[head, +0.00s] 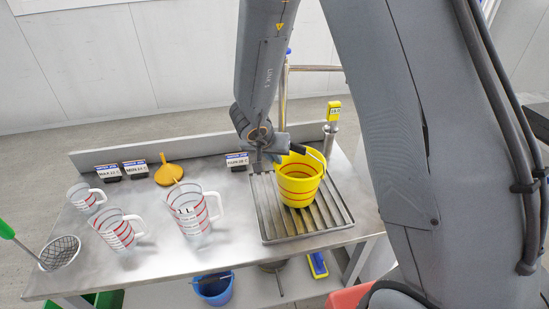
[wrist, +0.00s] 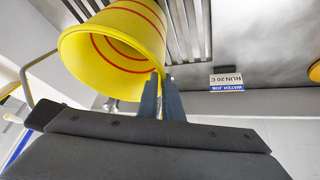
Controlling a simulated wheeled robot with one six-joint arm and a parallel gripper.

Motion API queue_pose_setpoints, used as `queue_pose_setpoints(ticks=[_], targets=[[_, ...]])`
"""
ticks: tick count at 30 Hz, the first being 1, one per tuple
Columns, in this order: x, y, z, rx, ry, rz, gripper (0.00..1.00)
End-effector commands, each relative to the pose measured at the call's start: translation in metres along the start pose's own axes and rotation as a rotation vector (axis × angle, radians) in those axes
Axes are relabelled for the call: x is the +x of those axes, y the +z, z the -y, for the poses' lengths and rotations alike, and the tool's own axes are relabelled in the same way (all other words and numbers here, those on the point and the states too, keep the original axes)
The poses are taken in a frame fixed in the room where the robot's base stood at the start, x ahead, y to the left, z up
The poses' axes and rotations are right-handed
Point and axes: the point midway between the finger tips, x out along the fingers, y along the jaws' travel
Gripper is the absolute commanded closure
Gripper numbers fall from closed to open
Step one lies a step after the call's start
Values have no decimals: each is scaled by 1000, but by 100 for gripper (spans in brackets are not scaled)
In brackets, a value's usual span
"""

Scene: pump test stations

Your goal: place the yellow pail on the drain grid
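The yellow pail (head: 299,187) with red bands is upright within the drain grid's outline, on the right part of the bench. I cannot tell for certain whether its base touches the slats. The drain grid (head: 272,228) is a metal tray with slats, and its slats also show in the wrist view (wrist: 187,30). My gripper (head: 268,158) is at the pail's left rim. In the wrist view the two fingers (wrist: 162,80) are close together with the rim of the pail (wrist: 118,40) between them. The far side of the pail's base is hidden.
Clear jugs (head: 194,212), (head: 118,230), (head: 86,198), a sieve (head: 60,252) and an orange scoop (head: 169,173) stand left of the grid. A RUN 20 C sign (head: 237,161) is behind it. A post with a yellow display (head: 333,112) rises behind right. A blue bucket (head: 213,289) is below.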

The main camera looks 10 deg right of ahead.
Motion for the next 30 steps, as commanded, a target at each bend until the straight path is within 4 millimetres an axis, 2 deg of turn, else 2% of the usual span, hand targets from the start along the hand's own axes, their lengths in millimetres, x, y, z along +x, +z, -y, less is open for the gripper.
queue_pose_setpoints(ticks=[1, 2, 10, 14, 30], targets=[[0, 0, 0, 0, 0, 0, 85], [0, 0, 0, 0, 0, 0, 80], [-1, 0, 0, 0, 0, 0, 80], [-7, -2, 0, 0, -1, -2, 80], [-106, -3, 0, 0, -3, -2, 80]])
